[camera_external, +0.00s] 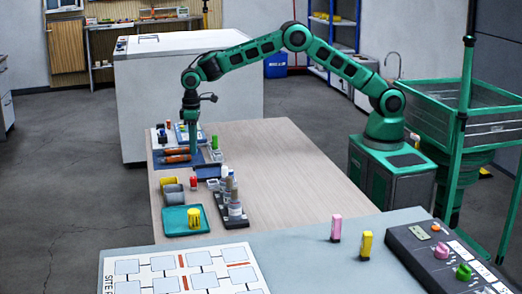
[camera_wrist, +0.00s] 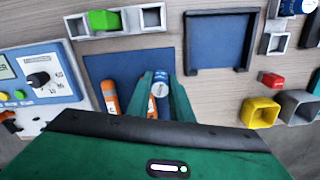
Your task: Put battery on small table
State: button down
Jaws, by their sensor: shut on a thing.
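My gripper (camera_external: 191,150) is at the far left end of the wooden table (camera_external: 275,160), low over a blue mat. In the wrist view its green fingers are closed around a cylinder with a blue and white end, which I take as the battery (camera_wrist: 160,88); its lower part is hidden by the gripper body. A second orange and white cylinder (camera_wrist: 110,97) lies on the blue mat (camera_wrist: 97,66) to the left of the fingers, apart from them. I cannot tell which surface is the small table; a grey-blue bench top (camera_external: 300,262) is in the foreground.
A teal tray (camera_external: 174,222) with a yellow item, grey and yellow cups and small bottles (camera_external: 235,205) stand along the table's left side. A meter box (camera_wrist: 45,85) and an empty blue tray (camera_wrist: 220,45) flank the mat. The table's middle and right are clear.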

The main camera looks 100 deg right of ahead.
jog(key=shift+f, duration=1.7)
jog(key=shift+f, duration=0.1)
jog(key=c, duration=1.6)
grip_release()
notch_tip(320, 180, up, 12)
jog(key=shift+r, duration=0.15)
